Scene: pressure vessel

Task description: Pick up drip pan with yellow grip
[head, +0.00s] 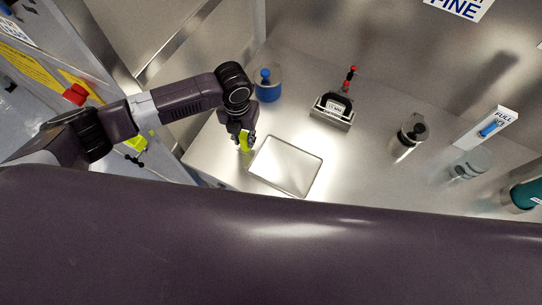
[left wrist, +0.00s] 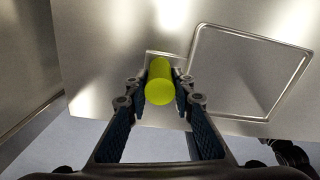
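The drip pan (head: 287,166) is a shallow, shiny metal tray lying on the steel table, and it also shows at the upper right of the left wrist view (left wrist: 243,75). Its yellow grip (left wrist: 160,82) is a yellow-green cylinder at the pan's left side. My left gripper (head: 245,139) is at the grip, with one finger on each side of it. In the left wrist view, the fingertips (left wrist: 161,80) lie close against the cylinder and appear shut on it. The fingers partly hide the grip in the head view.
A blue container (head: 267,90) stands behind my left gripper. A holder with a red-tipped tool (head: 333,110) stands behind the pan. A metal cylinder (head: 409,136), a FULL sign (head: 488,128) and a teal bottle (head: 522,195) are at the right. The table edge is close left of the grip.

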